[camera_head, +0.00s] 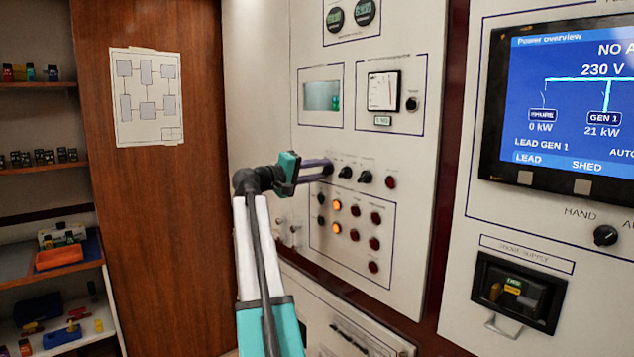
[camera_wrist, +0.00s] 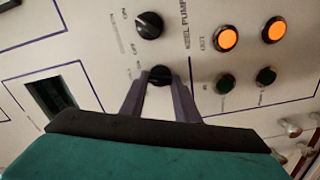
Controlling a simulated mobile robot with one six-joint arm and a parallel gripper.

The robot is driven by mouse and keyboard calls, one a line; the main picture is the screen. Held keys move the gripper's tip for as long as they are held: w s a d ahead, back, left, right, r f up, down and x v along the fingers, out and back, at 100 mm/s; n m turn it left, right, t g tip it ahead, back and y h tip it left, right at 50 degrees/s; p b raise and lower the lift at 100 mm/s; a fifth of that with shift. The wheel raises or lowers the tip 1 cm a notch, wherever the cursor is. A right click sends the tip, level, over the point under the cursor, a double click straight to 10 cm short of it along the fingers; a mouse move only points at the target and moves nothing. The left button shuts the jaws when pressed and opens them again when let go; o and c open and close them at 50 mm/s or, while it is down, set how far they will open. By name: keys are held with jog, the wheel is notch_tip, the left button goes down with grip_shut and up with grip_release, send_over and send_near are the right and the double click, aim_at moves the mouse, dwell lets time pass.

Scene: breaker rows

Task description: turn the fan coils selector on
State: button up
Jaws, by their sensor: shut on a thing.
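My gripper (camera_head: 322,169) reaches to the leftmost knob of a row of black selector knobs on the white panel in the head view. In the wrist view my gripper (camera_wrist: 160,88) has its two purple fingers closed on the sides of a black selector knob (camera_wrist: 160,74). The fingers hide part of this knob. Its pointer direction and the label beside it cannot be read clearly. A second black selector knob (camera_wrist: 150,24) sits above it, with ON and OFF marks. I cannot read the words "fan coils" anywhere.
Below the knob row are lit orange lamps (camera_head: 354,210), dark red buttons (camera_head: 374,243) and small dark buttons (camera_wrist: 225,84). Another black knob (camera_head: 365,177) lies to the right. A screen (camera_head: 565,110) is on the right panel. Metal toggles (camera_wrist: 290,127) show at the lower right.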

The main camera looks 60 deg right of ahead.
jog(key=m+b, duration=0.3)
jog(key=shift+d, duration=0.15)
jog(key=shift+r+m+b, duration=0.1)
jog(key=shift+m+b, duration=0.8)
jog(key=shift+b, duration=0.3)
jog(key=o, duration=1)
jog(key=shift+o, duration=0.2)
